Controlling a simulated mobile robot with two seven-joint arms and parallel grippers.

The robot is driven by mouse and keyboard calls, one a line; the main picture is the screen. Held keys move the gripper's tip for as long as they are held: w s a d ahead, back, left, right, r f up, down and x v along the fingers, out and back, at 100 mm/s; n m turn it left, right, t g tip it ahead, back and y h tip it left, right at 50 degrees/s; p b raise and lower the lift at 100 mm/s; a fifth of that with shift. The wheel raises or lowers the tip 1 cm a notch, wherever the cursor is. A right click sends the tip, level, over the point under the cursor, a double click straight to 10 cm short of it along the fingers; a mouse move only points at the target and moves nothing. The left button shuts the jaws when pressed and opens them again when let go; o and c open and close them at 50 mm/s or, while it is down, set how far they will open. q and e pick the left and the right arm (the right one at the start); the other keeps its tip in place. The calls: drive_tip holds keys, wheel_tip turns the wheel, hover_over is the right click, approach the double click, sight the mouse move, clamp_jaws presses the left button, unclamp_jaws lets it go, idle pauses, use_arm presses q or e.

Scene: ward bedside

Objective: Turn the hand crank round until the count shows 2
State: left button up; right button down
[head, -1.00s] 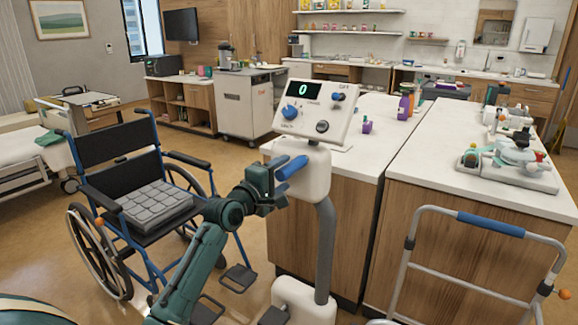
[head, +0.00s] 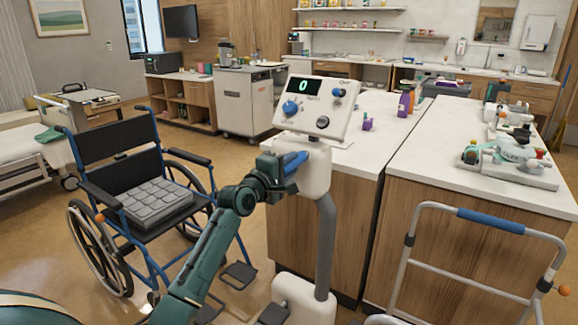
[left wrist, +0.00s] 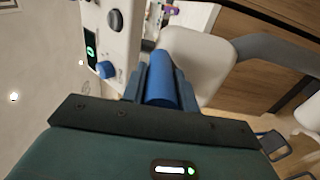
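The crank device is a white console (head: 312,108) on a grey post, with a dark display (head: 304,87) that reads a green 0. Below the console, the blue crank handle (head: 294,162) sticks out to the left of the pale housing (head: 316,165). My left gripper (head: 284,168) is at the handle. In the left wrist view, its two fingers lie close along both sides of the blue handle (left wrist: 162,88), with no clear gap, and look shut on it. The display also shows at the left edge of that view (left wrist: 91,48). My right gripper is in neither view.
A wheelchair (head: 135,190) with a grey cushion stands to the left. A counter (head: 440,160) stands behind and right of the device. A walker frame (head: 490,225) with blue grips stands at front right. Open floor lies between the wheelchair and the device.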

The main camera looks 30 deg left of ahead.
use_arm(q)
drive_tip(key=shift+r, duration=0.1)
drive_tip(key=c, duration=0.4)
drive_tip(key=d+f, duration=0.1)
drive_tip(key=f, duration=0.1)
drive_tip(key=d+f, duration=0.2)
drive_tip(key=shift+s+f, duration=0.1)
drive_tip(key=shift+f, duration=0.05)
drive_tip(key=f+b, duration=0.2)
drive_tip(key=f, duration=0.1)
drive_tip(key=d+f, duration=0.1)
drive_tip(key=f, duration=0.1)
drive_tip(key=shift+b, duration=0.4)
